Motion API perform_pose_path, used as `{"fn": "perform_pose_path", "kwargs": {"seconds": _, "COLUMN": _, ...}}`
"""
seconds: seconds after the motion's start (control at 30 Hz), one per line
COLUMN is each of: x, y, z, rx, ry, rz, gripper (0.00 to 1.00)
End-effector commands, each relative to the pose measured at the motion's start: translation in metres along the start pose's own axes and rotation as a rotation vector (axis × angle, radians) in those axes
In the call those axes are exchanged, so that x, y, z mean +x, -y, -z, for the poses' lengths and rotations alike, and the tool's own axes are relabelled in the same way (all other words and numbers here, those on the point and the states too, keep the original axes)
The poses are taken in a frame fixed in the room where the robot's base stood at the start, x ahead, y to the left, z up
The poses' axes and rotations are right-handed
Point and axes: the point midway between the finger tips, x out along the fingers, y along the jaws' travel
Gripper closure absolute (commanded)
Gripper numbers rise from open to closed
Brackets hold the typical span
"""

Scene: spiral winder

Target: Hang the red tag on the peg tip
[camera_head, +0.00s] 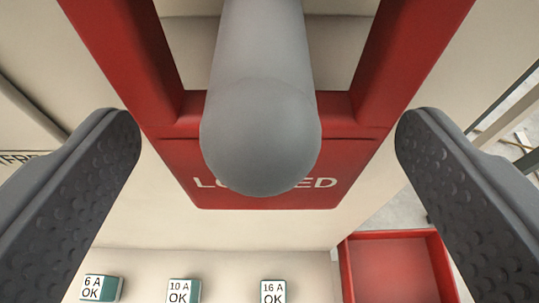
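The red tag (222,185) shows in the upper middle, a frame with a large window and white lettering, partly covered, that seems to read "LOCKED". The grey peg (262,45) runs down across the window, and its rounded tip (260,140) lies in front of the tag's lower bar and lettering. The tag's top is out of view, so I cannot tell whether it rests on the peg. My gripper (268,140) is open, one finger on each side of the tag and peg. Both fingertips look close to the tag's side edges, with nothing visibly clamped between them.
Below stand small teal and white blocks marked 6 A OK (92,288), 10 A OK (181,291) and 16 A OK (273,291). A red tray (345,265) sits at the lower right. A pale panel lies behind, partly lettered at the left edge.

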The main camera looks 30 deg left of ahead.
Motion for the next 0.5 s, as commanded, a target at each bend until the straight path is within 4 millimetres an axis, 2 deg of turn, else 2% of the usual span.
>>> {"fn": "perform_pose_path", "kwargs": {"seconds": 0.33, "x": -0.003, "y": 0.0, "z": 0.0, "rx": 0.0, "ry": 0.001, "rz": 0.0, "gripper": 0.19}}
{"fn": "perform_pose_path", "kwargs": {"seconds": 0.5, "x": -0.021, "y": -0.001, "z": -0.001, "rx": 0.001, "ry": 0.004, "rz": -0.001, "gripper": 0.19}}
